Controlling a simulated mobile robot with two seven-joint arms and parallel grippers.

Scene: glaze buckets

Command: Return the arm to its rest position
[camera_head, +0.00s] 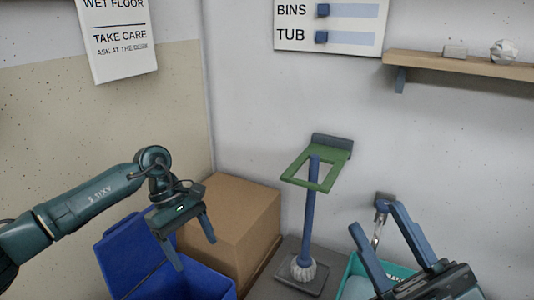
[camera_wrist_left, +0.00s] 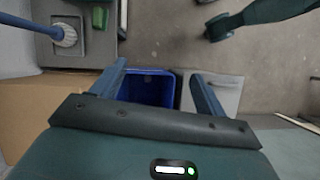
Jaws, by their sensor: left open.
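My left gripper (camera_head: 191,246) comes in from the left in the head view. Its fingers point down and are spread, with nothing between them. It hangs over the blue bin (camera_head: 192,282), whose lid (camera_head: 125,248) stands open. In the left wrist view the spread fingers of my left gripper (camera_wrist_left: 162,86) frame the blue bin (camera_wrist_left: 148,90) below. My right gripper (camera_head: 377,217) is at the lower right of the head view, with its fingers apart and pointing up. I see nothing held in it.
A cardboard box (camera_head: 236,215) stands close behind my left gripper. A blue-handled brush (camera_head: 309,220) stands upright through a green frame (camera_head: 326,180). A teal tub (camera_head: 353,270) is beside my right gripper. A wooden shelf (camera_head: 470,66) is on the wall.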

